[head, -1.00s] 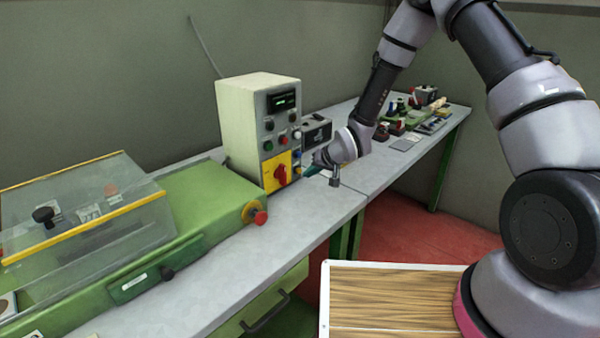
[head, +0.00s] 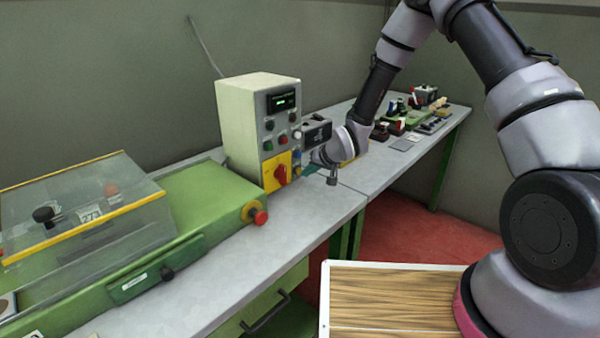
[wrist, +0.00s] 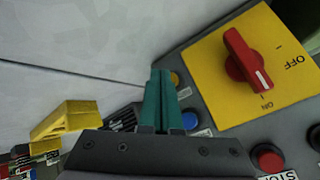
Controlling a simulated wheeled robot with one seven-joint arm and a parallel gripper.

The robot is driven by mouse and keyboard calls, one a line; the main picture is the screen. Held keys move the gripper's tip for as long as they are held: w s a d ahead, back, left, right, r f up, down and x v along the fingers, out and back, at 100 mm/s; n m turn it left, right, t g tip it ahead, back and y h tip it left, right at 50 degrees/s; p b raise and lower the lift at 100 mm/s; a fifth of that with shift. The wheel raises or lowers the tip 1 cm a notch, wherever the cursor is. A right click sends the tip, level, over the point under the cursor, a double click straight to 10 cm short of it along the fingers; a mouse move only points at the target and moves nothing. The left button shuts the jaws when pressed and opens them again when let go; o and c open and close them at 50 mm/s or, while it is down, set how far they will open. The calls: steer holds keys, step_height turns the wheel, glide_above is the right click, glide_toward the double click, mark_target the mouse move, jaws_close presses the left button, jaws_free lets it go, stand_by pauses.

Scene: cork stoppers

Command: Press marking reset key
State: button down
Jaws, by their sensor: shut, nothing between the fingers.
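The control box (head: 240,125) stands on the bench with its keys on the front face. A yellow key (wrist: 175,79) and a blue key (wrist: 190,120) sit on its panel in the wrist view. I cannot read which key is labelled marking reset. My gripper (wrist: 160,72) has teal fingers, shut and empty, with the tips close beside the yellow key. I cannot tell whether they touch it. In the head view my gripper (head: 308,170) is low at the box's right side, partly behind my wrist.
A red rotary switch (wrist: 245,60) on a yellow plate and a red stop button (wrist: 268,158) are near the fingers. A yellow block (wrist: 65,120) lies on the bench. A green machine with a clear cover (head: 90,215) is at left. The bench front is clear.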

steer(key=shift+w+a, duration=0.3)
steer(key=shift+a, duration=0.05)
stand_by(0.7)
steer(key=shift+d, duration=0.1)
steer(key=shift+s+d, duration=0.55)
steer(key=shift+d, duration=0.05)
stand_by(0.3)
steer(key=shift+s+d, duration=0.8)
steer(key=shift+d, duration=0.2)
steer(key=shift+s+d, duration=0.75)
steer(key=shift+d, duration=0.2)
